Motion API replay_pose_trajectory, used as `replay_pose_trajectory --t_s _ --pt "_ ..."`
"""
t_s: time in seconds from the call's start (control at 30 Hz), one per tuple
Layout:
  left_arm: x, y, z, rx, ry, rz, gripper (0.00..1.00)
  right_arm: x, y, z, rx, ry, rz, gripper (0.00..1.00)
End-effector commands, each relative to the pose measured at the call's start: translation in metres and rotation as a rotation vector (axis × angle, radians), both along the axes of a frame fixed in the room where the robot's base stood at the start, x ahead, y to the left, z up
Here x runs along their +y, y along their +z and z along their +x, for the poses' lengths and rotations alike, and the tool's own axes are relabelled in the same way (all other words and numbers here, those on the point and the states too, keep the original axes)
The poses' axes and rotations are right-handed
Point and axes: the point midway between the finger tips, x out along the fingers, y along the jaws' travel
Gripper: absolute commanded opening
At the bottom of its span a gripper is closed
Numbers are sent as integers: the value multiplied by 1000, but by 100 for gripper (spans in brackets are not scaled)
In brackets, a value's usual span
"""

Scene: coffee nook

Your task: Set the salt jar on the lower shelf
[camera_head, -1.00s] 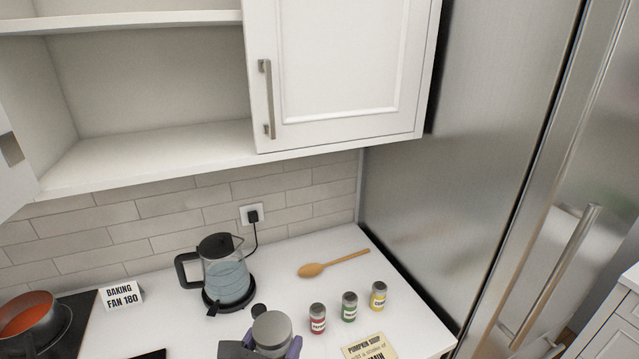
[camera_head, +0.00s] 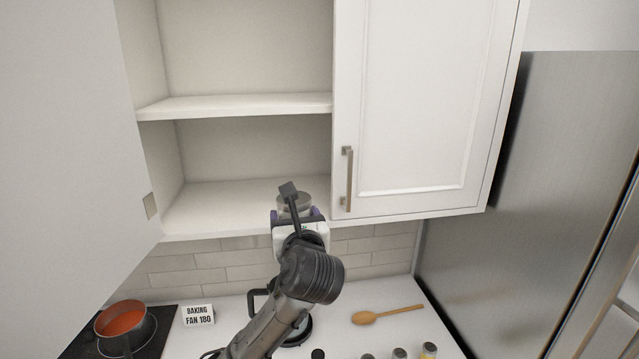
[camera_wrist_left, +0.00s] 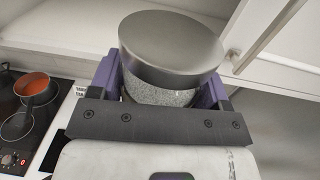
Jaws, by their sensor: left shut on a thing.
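The salt jar (camera_head: 292,200) has a wide grey metal lid and a clear body with speckled white contents; it fills the middle of the left wrist view (camera_wrist_left: 172,48). My left gripper (camera_head: 298,214) is shut on it, with purple fingers on both sides of the body. The jar is held upright at the front edge of the lower shelf (camera_head: 205,203), near its right end. My arm hides part of the jar, and I cannot tell whether it touches the shelf. The lower shelf's visible surface is bare. My right gripper is not in view.
An upper shelf (camera_head: 235,105) runs above. A closed cabinet door (camera_head: 420,100) with a handle is just right of the jar; an open door (camera_head: 70,130) stands at left. Below are a pot (camera_head: 125,325), a sign (camera_head: 198,315), a wooden spoon (camera_head: 388,314) and small jars.

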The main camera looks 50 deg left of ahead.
Motion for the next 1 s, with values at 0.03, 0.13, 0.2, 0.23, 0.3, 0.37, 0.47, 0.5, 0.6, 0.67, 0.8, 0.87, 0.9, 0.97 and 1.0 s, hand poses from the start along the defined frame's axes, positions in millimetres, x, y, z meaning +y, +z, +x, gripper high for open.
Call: replay_pose_trajectory --t_s 0.03,0.13,0.2,0.23,0.3,0.37,0.47,0.5,0.6,0.67,0.8,0.87,0.9,0.97,1.0 --pt "8 16 -5 -2 35 1 31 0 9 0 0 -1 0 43" --pt "19 30 -13 -2 89 1 31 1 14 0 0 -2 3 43" --pt "25 36 -16 0 114 2 31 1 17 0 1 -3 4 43" --pt "28 38 -17 0 122 2 31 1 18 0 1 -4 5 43" --pt "35 41 -16 2 135 2 31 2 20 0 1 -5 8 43" --pt "44 42 -11 4 140 2 31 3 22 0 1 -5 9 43" --pt "64 43 0 5 143 1 31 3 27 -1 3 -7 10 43" --pt "73 43 5 4 143 1 31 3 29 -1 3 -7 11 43" --pt "95 43 19 4 141 1 31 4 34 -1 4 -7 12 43" --pt "108 43 27 4 141 1 31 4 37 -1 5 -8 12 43" --pt "139 44 45 3 140 -1 31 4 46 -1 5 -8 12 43" --pt "152 43 53 5 139 0 31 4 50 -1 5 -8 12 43" --pt "160 44 58 2 140 0 31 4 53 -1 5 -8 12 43" --pt "173 44 66 2 139 0 31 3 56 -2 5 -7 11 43" --pt "180 44 70 2 139 0 31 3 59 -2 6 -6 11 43"
